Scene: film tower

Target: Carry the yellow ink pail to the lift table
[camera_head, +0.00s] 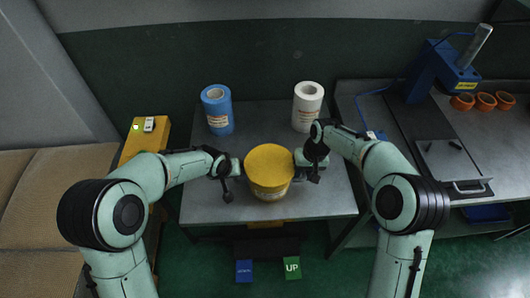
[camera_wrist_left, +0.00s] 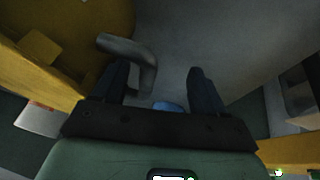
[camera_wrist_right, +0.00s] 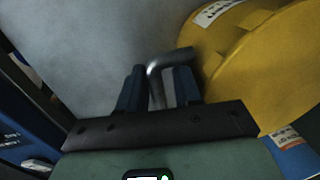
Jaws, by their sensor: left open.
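The yellow ink pail (camera_head: 268,168) is upright over the middle of the lift table (camera_head: 325,205), apparently resting on it. It has a grey bent handle on each side. My left gripper (camera_head: 232,168) is at the pail's left side. In the left wrist view its fingers (camera_wrist_left: 160,85) are open and wide apart, with the left handle (camera_wrist_left: 125,47) reaching between them near one finger. My right gripper (camera_head: 302,160) is at the pail's right side. In the right wrist view its fingers (camera_wrist_right: 157,88) are close together around the right handle (camera_wrist_right: 170,60). The pail's underside is hidden.
A blue roll (camera_head: 217,108) and a white roll (camera_head: 307,106) stand at the table's back. A bench (camera_head: 385,140) with a blue press (camera_head: 440,70) and orange rings (camera_head: 485,101) is at right.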

